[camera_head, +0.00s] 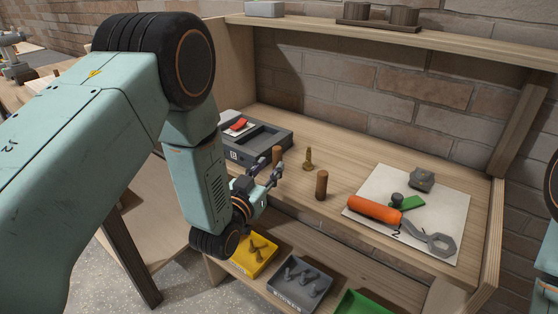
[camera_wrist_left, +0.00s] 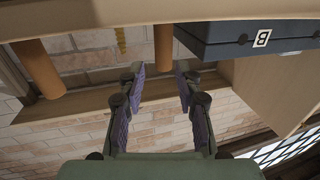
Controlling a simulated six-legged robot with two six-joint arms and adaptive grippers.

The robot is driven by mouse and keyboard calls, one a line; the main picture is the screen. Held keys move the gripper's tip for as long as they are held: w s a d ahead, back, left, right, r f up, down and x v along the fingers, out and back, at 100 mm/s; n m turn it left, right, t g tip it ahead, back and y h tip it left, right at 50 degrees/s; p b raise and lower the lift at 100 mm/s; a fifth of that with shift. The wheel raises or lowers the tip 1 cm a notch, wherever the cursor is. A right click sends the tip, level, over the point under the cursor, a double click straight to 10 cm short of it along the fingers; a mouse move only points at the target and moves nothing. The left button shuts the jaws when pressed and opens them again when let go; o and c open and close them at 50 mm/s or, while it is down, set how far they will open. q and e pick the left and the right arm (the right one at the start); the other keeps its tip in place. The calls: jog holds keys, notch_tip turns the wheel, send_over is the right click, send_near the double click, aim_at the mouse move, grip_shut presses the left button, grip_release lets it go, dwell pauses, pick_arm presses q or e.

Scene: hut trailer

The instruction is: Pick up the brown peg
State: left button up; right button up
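Two brown cylindrical pegs stand upright on the wooden bench. One peg (camera_head: 277,154) is beside the grey tray; the other peg (camera_head: 321,185) is farther right, near the bench's front edge. My left gripper (camera_head: 272,177) is open and empty in front of the left peg. In the left wrist view, which appears upside down, that peg (camera_wrist_left: 163,46) lines up with the gap between the open fingers (camera_wrist_left: 161,72), beyond the tips. The other peg (camera_wrist_left: 38,68) is off to the left there. My right gripper is out of view.
A brass screw (camera_head: 308,160) stands between and behind the pegs. The grey tray (camera_head: 272,143), labelled B, also shows close by in the wrist view (camera_wrist_left: 215,40). A white sheet (camera_head: 445,207) holds an orange-handled wrench (camera_head: 375,208). Yellow (camera_head: 253,262) and grey bins (camera_head: 300,278) sit below.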

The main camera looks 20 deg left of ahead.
aim_at(277, 156)
pick_arm(q)
jog(key=shift+w+a, duration=0.45)
jog(key=shift+w, duration=0.25)
jog(key=w, duration=0.1)
jog(key=w+d, duration=0.1)
jog(key=w, duration=0.3)
jog(key=shift+d+b, duration=0.3)
jog(key=shift+b, duration=0.05)
jog(key=shift+w+a+r, duration=0.1)
jog(key=shift+w+a, duration=0.05)
jog(key=shift+a, duration=0.25)
jog(key=shift+d+r, duration=0.1)
jog(key=shift+d, duration=0.05)
jog(key=shift+w+d, duration=0.1)
jog(key=shift+d, duration=0.15)
jog(key=shift+c, duration=1.4)
jog(key=shift+a, duration=0.35)
grip_shut()
jog(key=shift+d, duration=0.15)
